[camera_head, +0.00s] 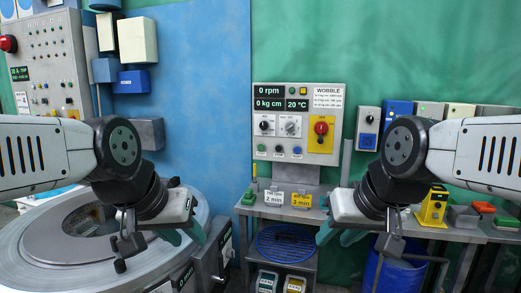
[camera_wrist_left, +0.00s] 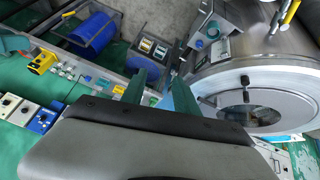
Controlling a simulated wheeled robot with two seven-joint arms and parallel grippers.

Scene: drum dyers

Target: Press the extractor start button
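A grey control panel (camera_head: 298,124) stands upright at the back centre, with displays reading 0 rpm, 0 kg cm and 20 °C. Along its lower edge are a green button (camera_head: 261,148), a black one and a blue button (camera_head: 297,150); their labels are too small to read, so I cannot tell which is the extractor start. My left gripper (camera_head: 183,236) hangs over the right rim of the round drum machine (camera_head: 40,250), its teal fingers apart and empty in the left wrist view (camera_wrist_left: 158,82). My right gripper (camera_head: 338,237) is below and right of the panel, fingers apart and empty.
Another panel (camera_head: 48,60) with a red knob is at the upper left. A bench (camera_head: 280,212) below the central panel holds 2 min and 3 min cards and a yellow box (camera_head: 433,206). Space before the central panel is clear.

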